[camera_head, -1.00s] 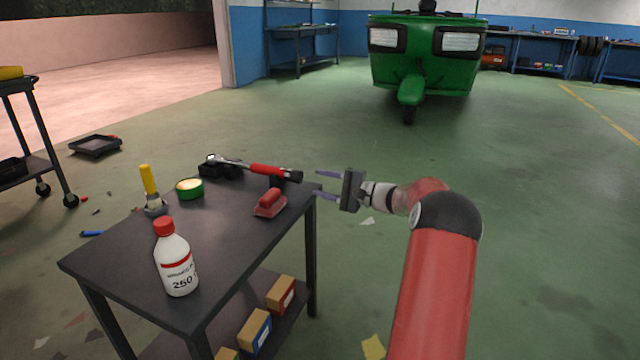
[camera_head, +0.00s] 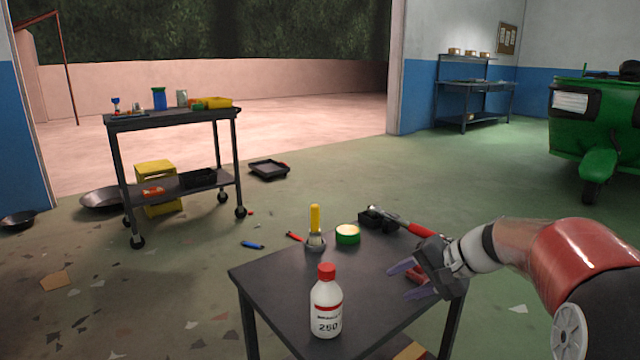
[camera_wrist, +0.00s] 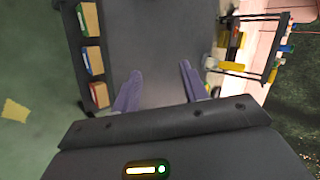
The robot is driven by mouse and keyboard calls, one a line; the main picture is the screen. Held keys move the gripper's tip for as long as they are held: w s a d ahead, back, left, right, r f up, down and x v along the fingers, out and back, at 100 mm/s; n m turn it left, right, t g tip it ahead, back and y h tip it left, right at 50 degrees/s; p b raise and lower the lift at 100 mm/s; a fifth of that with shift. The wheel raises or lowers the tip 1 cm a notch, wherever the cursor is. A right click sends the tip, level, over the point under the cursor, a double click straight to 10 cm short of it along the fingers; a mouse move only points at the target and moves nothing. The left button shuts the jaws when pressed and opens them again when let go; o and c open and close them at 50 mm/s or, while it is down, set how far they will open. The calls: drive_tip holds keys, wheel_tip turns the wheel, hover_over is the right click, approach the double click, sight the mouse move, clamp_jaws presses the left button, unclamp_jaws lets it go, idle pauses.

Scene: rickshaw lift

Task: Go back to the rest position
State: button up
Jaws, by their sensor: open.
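My gripper (camera_head: 402,281) is open and empty at the right side of the dark work table (camera_head: 285,289) in the head view. Its fingers point left, and one covers part of the red object (camera_head: 417,277) on the table. I cannot tell whether they touch. In the wrist view, my two fingers (camera_wrist: 161,92) are spread apart with nothing between them. The dark table surface (camera_wrist: 150,35) shows beyond them.
On the table are a white bottle with a red cap (camera_head: 327,305), a yellow-handled tool (camera_head: 315,228), a green tin (camera_head: 347,235) and a red-handled hammer (camera_head: 405,222). A dark cart (camera_head: 175,119) stands back left, a green rickshaw (camera_head: 600,120) back right.

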drive_tip(key=s+a+r+n+h+p, duration=0.1)
drive_tip(key=s+n+h, duration=0.5)
drive_tip(key=s, duration=2)
drive_tip(key=shift+a+r+t+h+p, duration=0.3)
drive_tip(key=shift+a+h+p, duration=0.3)
drive_tip(key=shift+h+p, duration=0.6)
